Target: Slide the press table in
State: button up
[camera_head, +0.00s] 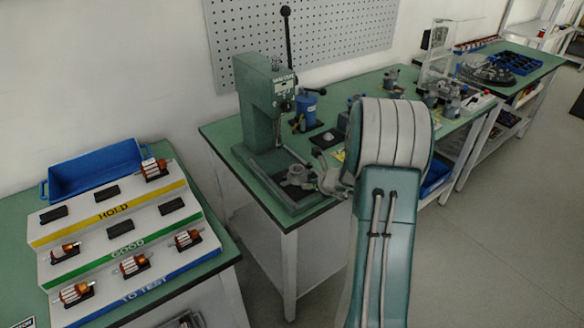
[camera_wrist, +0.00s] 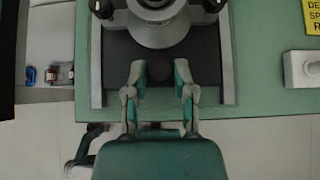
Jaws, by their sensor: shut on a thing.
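The green hand press (camera_head: 258,108) stands on the near bench with its black lever upright. Its press table (camera_head: 291,190), low at the front of the press base, carries a grey round fixture. In the wrist view this round fixture (camera_wrist: 158,30) is at the top, between two grey side rails. My gripper (camera_head: 322,178) is at the front right of the fixture. In the wrist view my gripper (camera_wrist: 158,74) has its two fingers either side of a dark round knob (camera_wrist: 157,70) in front of the fixture, and is shut on it. My arm hides part of the bench.
A blue device (camera_head: 306,108) stands right of the press. A stepped rack (camera_head: 120,240) with small rotors and a blue bin (camera_head: 95,170) are at left. In the wrist view a white box (camera_wrist: 302,68) and yellow sign lie at right. The floor at right is clear.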

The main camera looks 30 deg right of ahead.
aim_at(294, 166)
jog(key=shift+w+a, duration=0.2)
jog(key=shift+w, duration=2.45)
jog(key=shift+w+a, duration=0.2)
jog(key=shift+w, duration=2.4)
jog(key=o, duration=0.5)
jog(key=shift+o, duration=0.2)
jog(key=shift+v, duration=3)
